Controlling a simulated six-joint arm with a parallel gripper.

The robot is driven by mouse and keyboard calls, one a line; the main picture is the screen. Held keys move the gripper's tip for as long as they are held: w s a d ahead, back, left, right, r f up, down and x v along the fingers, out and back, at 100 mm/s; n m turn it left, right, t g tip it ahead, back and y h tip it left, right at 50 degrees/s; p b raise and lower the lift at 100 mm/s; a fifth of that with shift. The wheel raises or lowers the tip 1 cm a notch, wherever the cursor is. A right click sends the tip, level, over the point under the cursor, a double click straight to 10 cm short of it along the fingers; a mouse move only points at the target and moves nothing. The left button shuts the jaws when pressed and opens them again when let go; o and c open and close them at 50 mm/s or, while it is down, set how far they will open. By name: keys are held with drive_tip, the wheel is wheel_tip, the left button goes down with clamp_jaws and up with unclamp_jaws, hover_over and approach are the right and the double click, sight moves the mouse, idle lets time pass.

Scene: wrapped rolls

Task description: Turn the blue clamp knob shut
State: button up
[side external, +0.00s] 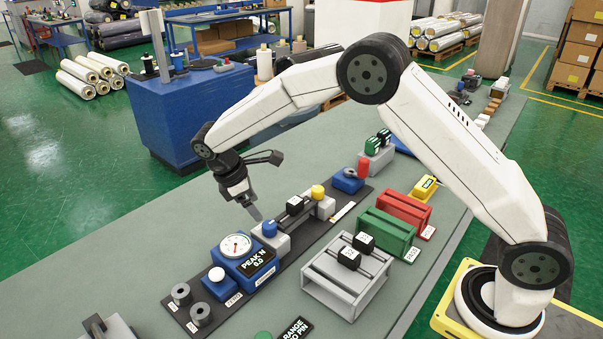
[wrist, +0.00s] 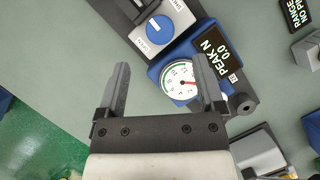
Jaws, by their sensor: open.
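The blue clamp knob (side external: 269,229) sits on top of a grey block on the long dark base plate. In the wrist view the knob (wrist: 159,31) is a round blue disc with a white bar across it. My gripper (side external: 256,213) points down, close to the knob and above it in the side view. In the wrist view my gripper (wrist: 161,66) is open, with nothing between its fingers. The knob lies ahead of the fingertips there. I cannot tell the exact height gap.
A blue gauge box with a white dial (side external: 236,246) and a "PEAK N 0.0" display stands beside the knob. A black block (side external: 295,204) and yellow knob (side external: 317,192) lie along the plate. Green (side external: 386,233) and red (side external: 404,207) trays stand right. The left bench is mostly clear.

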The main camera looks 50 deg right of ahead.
sight(268, 224)
drive_tip(key=shift+w+a+r, duration=0.1)
drive_tip(key=shift+a+r, duration=0.05)
drive_tip(key=shift+r, duration=0.2)
drive_tip(key=n, duration=0.1)
drive_tip(key=s+n+t, duration=0.1)
drive_tip(key=n, duration=0.2)
drive_tip(key=shift+s+a+f+h, duration=0.15)
drive_tip(key=shift+a+h, duration=0.1)
drive_tip(key=shift+h, duration=0.15)
drive_tip(key=shift+x, duration=3.85)
drive_tip(key=shift+c, duration=0.2)
